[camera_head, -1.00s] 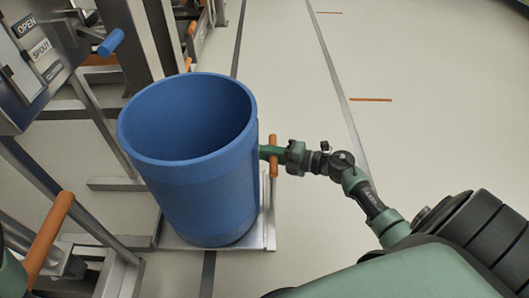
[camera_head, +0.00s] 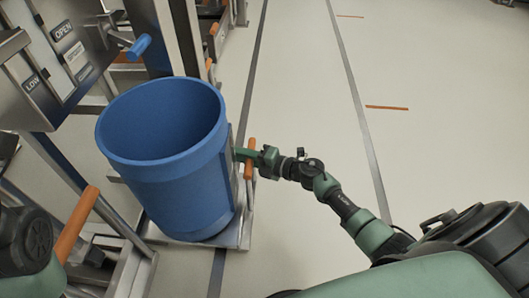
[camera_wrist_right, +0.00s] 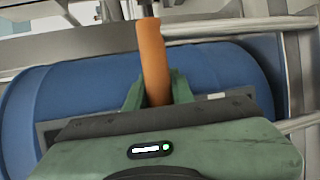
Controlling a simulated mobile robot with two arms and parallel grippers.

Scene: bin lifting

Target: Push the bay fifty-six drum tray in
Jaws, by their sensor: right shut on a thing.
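A blue open-topped drum (camera_head: 185,185) stands upright on a flat metal tray (camera_head: 232,236) at the left of the head view. An upright orange handle (camera_head: 249,160) rises on the tray's right side. My right gripper (camera_head: 245,154) is shut on this handle, beside the drum. The right wrist view shows the orange handle (camera_wrist_right: 152,60) between the green fingers, with the blue drum (camera_wrist_right: 70,85) behind. No bay number is readable.
A metal stand with a labelled panel (camera_head: 62,60) and a blue lever (camera_head: 139,46) is left of the drum. Another orange handle (camera_head: 76,225) is at the lower left. More similar frames stand behind. The floor (camera_head: 310,90) to the right is clear.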

